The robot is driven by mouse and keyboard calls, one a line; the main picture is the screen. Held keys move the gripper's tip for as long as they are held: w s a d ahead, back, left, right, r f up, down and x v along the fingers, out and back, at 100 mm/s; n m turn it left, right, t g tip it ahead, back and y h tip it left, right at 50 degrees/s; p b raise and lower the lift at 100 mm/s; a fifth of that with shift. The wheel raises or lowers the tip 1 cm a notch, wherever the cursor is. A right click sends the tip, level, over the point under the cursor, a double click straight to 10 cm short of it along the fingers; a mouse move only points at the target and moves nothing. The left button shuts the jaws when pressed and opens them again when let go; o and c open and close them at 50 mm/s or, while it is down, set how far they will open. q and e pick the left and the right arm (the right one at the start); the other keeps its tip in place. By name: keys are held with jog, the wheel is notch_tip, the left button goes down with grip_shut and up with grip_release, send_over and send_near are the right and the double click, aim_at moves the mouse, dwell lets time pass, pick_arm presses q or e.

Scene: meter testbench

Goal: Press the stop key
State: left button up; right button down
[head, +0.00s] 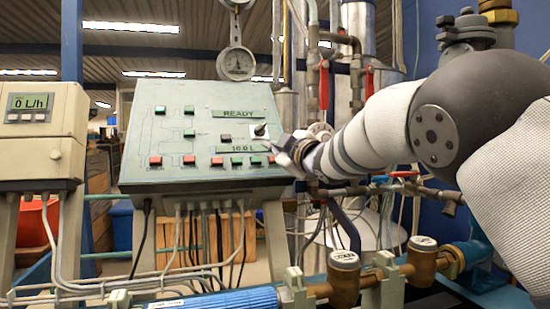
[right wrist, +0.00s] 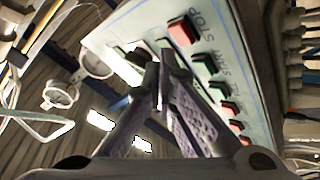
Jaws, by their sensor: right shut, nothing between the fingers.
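The grey control panel (head: 180,110) stands left of centre in the head view. The stop key is a red square key (right wrist: 180,33) with the word STOP beside it, near the top of the right wrist view. My left gripper is out of view.
The green START key (right wrist: 217,92) is near the stop key, with more red and green keys along the row. A black knob (head: 260,129) sits above my fingers. Pipes with red levers (head: 324,85) stand right of the panel, and brass fittings (head: 343,275) lie below.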

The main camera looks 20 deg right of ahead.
jog(key=shift+s+d+r, duration=0.1)
jog(key=shift+s+r, duration=1.4)
jog(key=shift+s, duration=0.3)
jog(key=shift+s+r, duration=0.4)
jog(key=shift+s, duration=0.05)
